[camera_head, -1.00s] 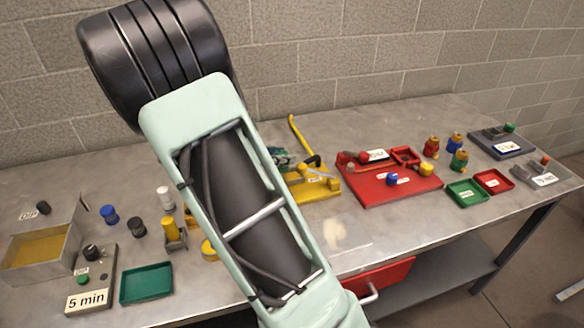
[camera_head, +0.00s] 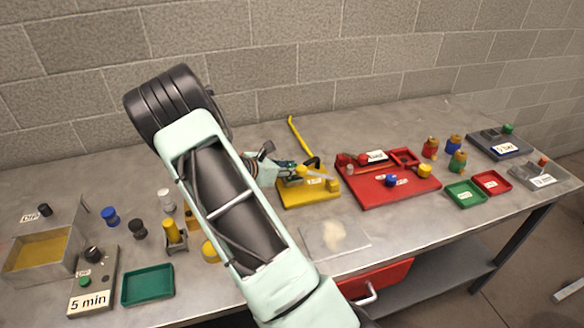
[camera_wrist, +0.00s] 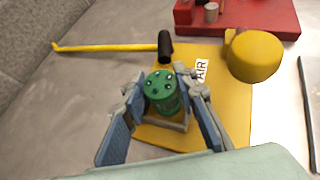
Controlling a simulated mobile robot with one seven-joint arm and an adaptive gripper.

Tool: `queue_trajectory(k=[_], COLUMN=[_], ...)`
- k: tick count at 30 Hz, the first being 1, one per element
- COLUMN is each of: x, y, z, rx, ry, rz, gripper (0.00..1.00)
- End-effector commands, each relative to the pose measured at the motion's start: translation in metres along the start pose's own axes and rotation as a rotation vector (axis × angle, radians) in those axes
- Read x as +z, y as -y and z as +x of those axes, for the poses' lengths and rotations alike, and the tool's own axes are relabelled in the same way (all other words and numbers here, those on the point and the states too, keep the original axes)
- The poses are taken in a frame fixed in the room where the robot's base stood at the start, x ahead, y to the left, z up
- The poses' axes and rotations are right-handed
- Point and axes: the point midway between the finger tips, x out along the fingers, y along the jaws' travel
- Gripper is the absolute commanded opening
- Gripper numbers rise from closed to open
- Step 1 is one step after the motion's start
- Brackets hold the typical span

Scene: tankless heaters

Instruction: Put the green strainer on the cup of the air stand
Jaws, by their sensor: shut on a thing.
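The green strainer (camera_wrist: 163,88), a short cylinder with several small dots on its top, sits between the fingers of my gripper (camera_wrist: 160,82) in the wrist view. The fingers are shut on its sides. The yellow air stand (camera_wrist: 222,115) with its "AIR" label lies beneath; it also shows in the head view (camera_head: 300,198). A grey square-edged piece (camera_wrist: 172,125) shows just under the strainer on the stand; I cannot tell whether they touch. The stand's cup is not clearly visible. In the head view my gripper (camera_head: 297,172) is over the stand, and the strainer cannot be made out.
A yellow round part (camera_wrist: 254,56) stands right of the strainer. A yellow bar (camera_wrist: 105,47) with a black end reaches left behind it. A red board (camera_head: 380,195) lies right of the stand. A clear sheet (camera_head: 350,243) lies in front, with bare table around.

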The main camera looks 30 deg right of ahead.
Motion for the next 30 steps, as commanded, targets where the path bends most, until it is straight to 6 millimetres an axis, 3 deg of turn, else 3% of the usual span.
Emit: queue_trajectory(k=[10, 11, 15, 26, 30], x=[-0.004, -0.003, -0.003, 0.001, -0.001], y=[0.000, 0.000, 0.000, 0.000, -0.001], z=[0.003, 0.002, 0.002, 0.000, -0.020], rx=[0.000, 0.000, 0.000, 0.000, 0.003], ry=[0.001, 0.000, 0.000, 0.001, 0.000], rz=[0.002, 0.002, 0.002, 0.002, 0.002], gripper=[0.01, 0.29, 0.44, 0.44, 0.44])
